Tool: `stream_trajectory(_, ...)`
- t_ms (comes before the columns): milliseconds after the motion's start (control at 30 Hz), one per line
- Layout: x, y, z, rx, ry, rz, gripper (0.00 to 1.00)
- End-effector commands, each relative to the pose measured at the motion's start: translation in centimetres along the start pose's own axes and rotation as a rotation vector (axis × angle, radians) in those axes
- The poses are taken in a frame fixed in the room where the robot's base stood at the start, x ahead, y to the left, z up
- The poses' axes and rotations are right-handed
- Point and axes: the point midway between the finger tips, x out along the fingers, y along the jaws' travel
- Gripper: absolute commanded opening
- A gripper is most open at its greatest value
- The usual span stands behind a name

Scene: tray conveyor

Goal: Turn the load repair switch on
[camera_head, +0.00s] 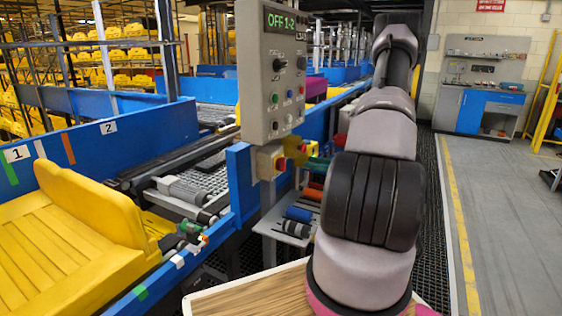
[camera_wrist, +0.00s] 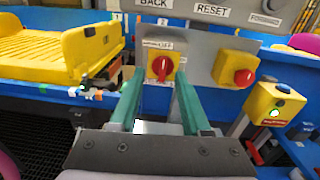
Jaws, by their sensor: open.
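A red rotary switch (camera_wrist: 162,68) on a yellow plate shows in the wrist view on a grey panel. Its handle stands roughly upright; the small label above it is only partly legible and seems to include "OFF". My gripper (camera_wrist: 158,82) is open, with its two green fingers pointing at this switch, one toward each side. I cannot tell whether the fingertips touch it. My arm hides most of the gripper there.
A red button (camera_wrist: 244,78) on a yellow box sits right of the switch. A yellow box with a blue button and green light (camera_wrist: 274,106) stands farther right. A yellow tray (camera_head: 70,235) lies on the blue-sided conveyor at left. A wooden surface (camera_head: 250,292) is in front.

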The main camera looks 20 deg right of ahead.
Motion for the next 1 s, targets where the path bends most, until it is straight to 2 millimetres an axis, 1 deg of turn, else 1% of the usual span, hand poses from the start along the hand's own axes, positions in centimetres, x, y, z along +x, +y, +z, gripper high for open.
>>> stream_trajectory(33, -0.4, -0.3, -0.6, 0.014, -0.005, -0.022, 0.47)
stream_trajectory(67, -0.5, -0.5, -0.8, 0.017, -0.008, -0.031, 0.47)
stream_trajectory(167, -0.2, -0.7, -1.0, 0.022, -0.011, -0.043, 0.47)
stream_trajectory(267, 1.1, -0.7, -1.0, 0.021, -0.011, -0.039, 0.47)
stream_trajectory(500, 5.7, -0.8, -0.9, 0.019, -0.01, -0.035, 0.47)
stream_trajectory(600, 7.5, -0.8, -0.9, 0.02, -0.009, -0.036, 0.47)
stream_trajectory(700, 8.8, -0.9, -0.9, 0.019, -0.009, -0.037, 0.47)
stream_trajectory(833, 9.8, -1.1, -0.8, 0.019, -0.009, -0.039, 0.47)
stream_trajectory(1000, 10.2, -1.1, -0.8, 0.02, -0.01, -0.04, 0.47)
